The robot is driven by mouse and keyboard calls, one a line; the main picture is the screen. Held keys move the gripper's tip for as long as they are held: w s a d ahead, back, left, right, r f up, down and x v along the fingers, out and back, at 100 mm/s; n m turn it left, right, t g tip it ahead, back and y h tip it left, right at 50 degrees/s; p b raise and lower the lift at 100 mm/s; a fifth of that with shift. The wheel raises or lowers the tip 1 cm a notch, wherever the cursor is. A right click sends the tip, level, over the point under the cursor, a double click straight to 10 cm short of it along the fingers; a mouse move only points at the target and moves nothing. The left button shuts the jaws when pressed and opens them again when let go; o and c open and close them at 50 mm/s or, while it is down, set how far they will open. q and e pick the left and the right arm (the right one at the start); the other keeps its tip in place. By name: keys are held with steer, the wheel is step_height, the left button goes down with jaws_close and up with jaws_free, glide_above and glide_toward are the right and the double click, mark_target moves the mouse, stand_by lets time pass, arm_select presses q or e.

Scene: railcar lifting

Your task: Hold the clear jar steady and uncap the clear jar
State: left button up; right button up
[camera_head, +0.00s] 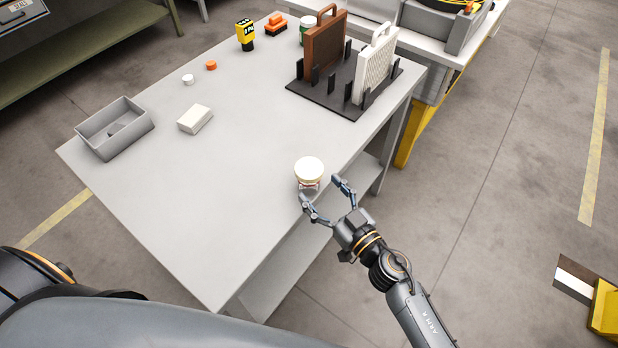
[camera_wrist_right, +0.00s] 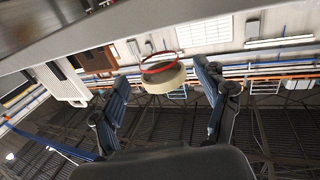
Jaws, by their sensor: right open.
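The clear jar (camera_head: 308,184) stands upright near the table's front edge. Its wide cream lid (camera_head: 309,168) sits on top and hides most of the clear body from above. My right gripper (camera_head: 321,190) is open at the near right side of the jar, its fingers spread toward it. In the right wrist view the scene is upside down, and the lid (camera_wrist_right: 164,82) with the clear jar body shows between the two open fingers (camera_wrist_right: 162,85). I cannot tell whether a finger touches the jar. My left gripper is not in view.
The table (camera_head: 220,220) is clear to the left of the jar. A grey bin (camera_head: 85,130), a white box (camera_head: 195,119), small white and orange caps, and a yellow tool (camera_head: 245,35) lie farther off. A black rack (camera_head: 330,98) with upright panels stands behind the jar.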

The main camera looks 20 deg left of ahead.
mark_target(310, 168)
steer(key=shift+b+x, duration=0.35)
steer(key=shift+x, duration=2.45)
steer(key=shift+d, duration=0.1)
steer(key=c, duration=1.3)
steer(key=shift+o, duration=0.2)
steer(key=shift+r, duration=0.1)
steer(key=shift+w+r+p, duration=0.1)
steer(key=shift+r+p, duration=0.1)
steer(key=shift+p, duration=0.1)
step_height(310, 168, up, 4)
steer(key=p, duration=0.2)
steer(key=shift+d+f+p, duration=0.1)
steer(key=shift+f+p, duration=0.15)
steer(key=shift+p, duration=0.1)
steer(key=s+d+r+p, duration=0.5)
steer(key=s+d+r, duration=0.2)
steer(key=s+r, duration=0.2)
steer(key=s, duration=0.2)
steer(key=shift+s+d, duration=0.35)
steer(key=shift+s, duration=0.05)
